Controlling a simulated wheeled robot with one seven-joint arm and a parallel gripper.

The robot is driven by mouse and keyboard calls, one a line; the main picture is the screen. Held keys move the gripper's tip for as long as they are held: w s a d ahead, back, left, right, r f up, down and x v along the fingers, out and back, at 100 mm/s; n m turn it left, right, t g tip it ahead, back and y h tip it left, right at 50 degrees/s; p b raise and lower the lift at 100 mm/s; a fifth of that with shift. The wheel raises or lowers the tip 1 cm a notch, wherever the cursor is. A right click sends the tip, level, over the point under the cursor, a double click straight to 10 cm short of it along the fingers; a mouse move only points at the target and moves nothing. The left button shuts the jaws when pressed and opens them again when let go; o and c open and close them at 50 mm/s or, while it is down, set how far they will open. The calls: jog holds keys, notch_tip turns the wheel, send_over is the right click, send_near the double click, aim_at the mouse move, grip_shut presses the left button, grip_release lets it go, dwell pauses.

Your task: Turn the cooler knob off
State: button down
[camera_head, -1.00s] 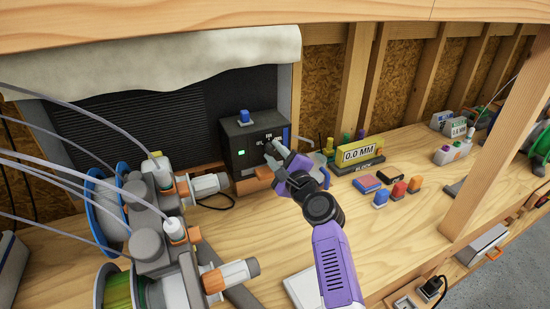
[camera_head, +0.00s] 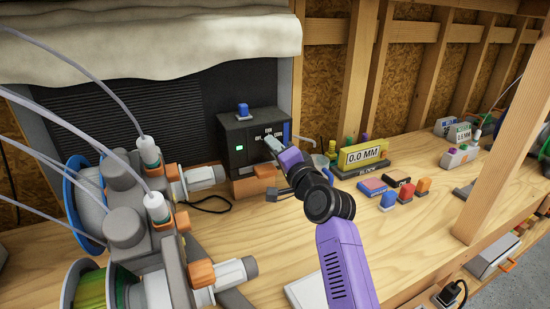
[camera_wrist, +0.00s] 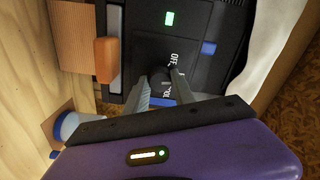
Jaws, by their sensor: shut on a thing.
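The cooler (camera_head: 237,160) is a black box with a lit green light, standing on a wooden block against the dark louvred panel. In the wrist view its front (camera_wrist: 205,20) carries the lit green light, a blue mark and white lettering that reads OFF. My gripper (camera_head: 270,143) reaches the right part of the cooler's front. In the wrist view my gripper (camera_wrist: 163,80) has its two grey fingers closed on the small dark knob (camera_wrist: 160,76), just beside the OFF lettering. The fingers hide part of the knob, so its pointer direction cannot be told.
A spool machine (camera_head: 125,228) with white tubes fills the left of the bench. A yellow 0.0 MM display (camera_head: 362,155) and several coloured blocks (camera_head: 388,199) stand to the right. An orange piece (camera_head: 265,171) juts below the cooler. A wooden post (camera_head: 500,150) rises at right.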

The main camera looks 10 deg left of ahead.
jog(key=n+b, duration=0.1)
jog(key=n, duration=0.1)
jog(key=n+b, duration=0.3)
jog(key=shift+f+n, duration=0.3)
jog(key=shift+r+n+b, duration=0.1)
jog(key=shift+n+b, duration=1.25)
jog(key=shift+n, duration=0.75)
jog(key=c, duration=1.1)
grip_release()
jog(key=shift+r, duration=0.1)
jog(key=shift+o, duration=0.2)
jog(key=v, duration=0.7)
jog(key=shift+s+d, duration=0.25)
jog(key=shift+s, duration=0.1)
